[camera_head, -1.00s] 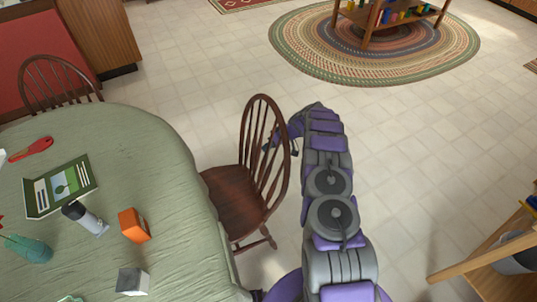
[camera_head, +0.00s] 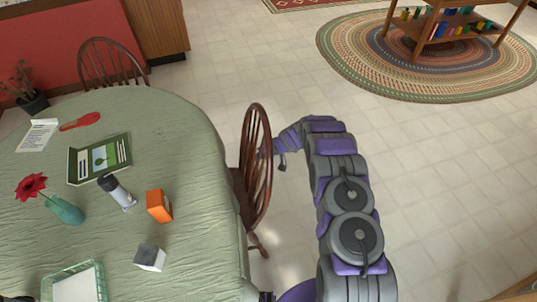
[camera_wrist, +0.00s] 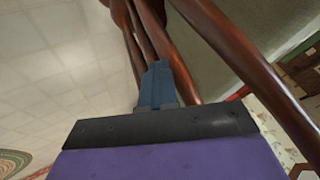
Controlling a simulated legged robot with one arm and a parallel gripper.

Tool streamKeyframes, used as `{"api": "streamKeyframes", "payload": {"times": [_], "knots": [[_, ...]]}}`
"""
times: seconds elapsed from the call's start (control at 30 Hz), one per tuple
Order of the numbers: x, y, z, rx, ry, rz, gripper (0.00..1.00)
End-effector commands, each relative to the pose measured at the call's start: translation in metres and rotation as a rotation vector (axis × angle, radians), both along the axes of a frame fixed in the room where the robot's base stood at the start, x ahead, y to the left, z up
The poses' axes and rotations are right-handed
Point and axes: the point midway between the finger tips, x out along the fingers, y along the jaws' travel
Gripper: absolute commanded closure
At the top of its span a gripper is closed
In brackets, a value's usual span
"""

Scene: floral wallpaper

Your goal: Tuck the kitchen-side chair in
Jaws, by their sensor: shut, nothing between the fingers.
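A dark wooden spindle-back chair (camera_head: 257,165) stands at the right edge of the cloth-covered table (camera_head: 205,205). Most of its seat is hidden by the table edge, with only a strip and a front-right leg showing. My gripper (camera_head: 277,155) is shut and empty at the outer side of the chair back; its tips are partly hidden in the head view. In the wrist view my gripper (camera_wrist: 157,85) points at the brown spindles (camera_wrist: 170,65) close up. Whether it touches the wood I cannot tell. A second similar chair (camera_head: 113,62) stands at the table's far left side.
The table holds a booklet (camera_head: 100,158), orange box (camera_head: 159,206), grey cube (camera_head: 150,257), bottle (camera_head: 117,190), flower vase (camera_head: 66,210) and wire basket (camera_head: 75,283). Tiled floor (camera_head: 430,180) right of my arm is open. A braided rug (camera_head: 350,60) under a shelf lies beyond.

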Motion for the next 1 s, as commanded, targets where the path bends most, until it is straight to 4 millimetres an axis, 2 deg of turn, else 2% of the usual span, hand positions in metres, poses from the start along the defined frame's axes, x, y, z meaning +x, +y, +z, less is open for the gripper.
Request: {"api": "streamKeyframes", "payload": {"times": [0.03, 0.17, 0.57, 0.77, 1.0], "knots": [[-0.006, 0.013, 0.002, 0.005, 0.006, 0.017, 1.0], [-0.008, 0.022, 0.001, 0.0, 0.006, 0.018, 1.0], [-0.008, 0.023, 0.002, 0.007, 0.008, 0.022, 1.0], [-0.004, 0.018, -0.001, 0.005, 0.005, 0.02, 1.0], [0.01, -0.003, -0.009, 0.009, 0.007, 0.014, 1.0]]}}
